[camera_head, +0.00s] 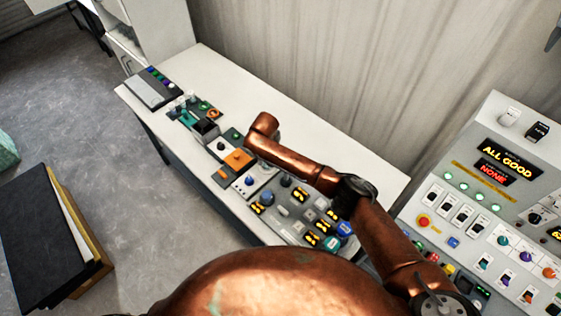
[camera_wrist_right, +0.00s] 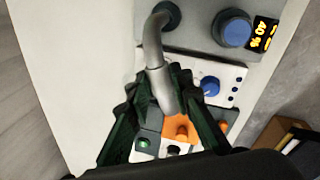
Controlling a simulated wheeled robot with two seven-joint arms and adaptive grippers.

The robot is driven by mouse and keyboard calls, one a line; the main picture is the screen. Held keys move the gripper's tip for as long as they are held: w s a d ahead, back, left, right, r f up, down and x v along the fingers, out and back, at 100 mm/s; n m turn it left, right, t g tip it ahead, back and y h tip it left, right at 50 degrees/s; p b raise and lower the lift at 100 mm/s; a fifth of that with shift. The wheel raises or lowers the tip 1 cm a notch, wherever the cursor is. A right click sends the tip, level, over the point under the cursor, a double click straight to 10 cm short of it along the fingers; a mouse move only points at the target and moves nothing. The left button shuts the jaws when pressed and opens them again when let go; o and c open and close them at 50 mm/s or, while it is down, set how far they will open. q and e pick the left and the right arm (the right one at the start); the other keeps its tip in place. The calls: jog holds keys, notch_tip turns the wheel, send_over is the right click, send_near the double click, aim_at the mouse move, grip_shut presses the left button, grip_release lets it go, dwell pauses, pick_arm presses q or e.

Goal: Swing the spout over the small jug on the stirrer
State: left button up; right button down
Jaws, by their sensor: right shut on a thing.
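The spout (camera_wrist_right: 155,55) is a bent grey metal pipe in the right wrist view, rising from a dark round base and running down between my fingers. My right gripper (camera_wrist_right: 165,100) has its dark green fingers on either side of the pipe and is shut on it. I cannot make out the small jug. My left gripper is not in view.
An orange-topped unit (camera_head: 238,158) and a dark block (camera_head: 205,128) stand along the white bench (camera_head: 250,95). A panel with yellow displays (camera_head: 312,238) is nearer. A tall control console (camera_head: 500,215) stands right. The bench's back strip is clear.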

jog(key=shift+w+d+f+m, duration=0.1)
jog(key=shift+w+m, duration=0.15)
jog(key=shift+m, duration=0.35)
jog(key=shift+w+d+f+m, duration=0.1)
jog(key=shift+w+m, duration=0.15)
jog(key=shift+m, duration=0.35)
jog(key=shift+w+d+m+h, duration=0.35)
jog(key=shift+w+m+h, duration=0.05)
jog(key=shift+m, duration=0.6)
jog(key=shift+d, duration=0.1)
jog(key=c, duration=1.7)
grip_release()
jog(key=shift+w+r, duration=0.1)
jog(key=v, duration=1.2)
jog(key=shift+w+r, duration=0.1)
jog(key=shift+w, duration=0.15)
